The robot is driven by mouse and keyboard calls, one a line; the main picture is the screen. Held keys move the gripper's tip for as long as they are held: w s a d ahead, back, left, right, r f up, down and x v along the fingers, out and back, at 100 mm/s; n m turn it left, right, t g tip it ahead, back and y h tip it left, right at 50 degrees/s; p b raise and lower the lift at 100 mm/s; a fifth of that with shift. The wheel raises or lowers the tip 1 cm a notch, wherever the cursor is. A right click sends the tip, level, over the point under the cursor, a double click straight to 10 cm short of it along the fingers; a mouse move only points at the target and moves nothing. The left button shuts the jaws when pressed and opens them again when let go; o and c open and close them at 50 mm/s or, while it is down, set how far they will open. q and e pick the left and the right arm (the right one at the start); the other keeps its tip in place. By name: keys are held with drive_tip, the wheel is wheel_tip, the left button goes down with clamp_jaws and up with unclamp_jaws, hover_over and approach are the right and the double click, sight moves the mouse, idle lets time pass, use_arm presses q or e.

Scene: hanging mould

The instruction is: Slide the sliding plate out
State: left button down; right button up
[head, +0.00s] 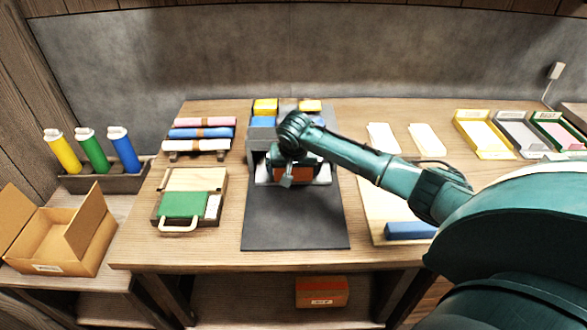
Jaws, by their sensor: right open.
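A grey mould stand (257,138) stands at the back of a dark mat (293,222) in the middle of the table. Blue and yellow blocks sit on top of it. A light grey plate edge (263,181) shows low at its front, seemingly the sliding plate; most of it is hidden by my arm. My right gripper (287,183) reaches in from the right and is at the front of the stand, pointing down near this plate. It is open. I cannot tell whether its fingers touch the plate. My left gripper is not in view.
The dark mat in front of the stand is clear. A wooden tray with a green pad (183,204) lies to the left, below several coloured rolls (202,134). A board with a blue bar (409,230) lies to the right. An open cardboard box (60,236) stands far left.

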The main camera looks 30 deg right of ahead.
drive_tip(key=shift+c, duration=0.2)
drive_tip(key=c, duration=1)
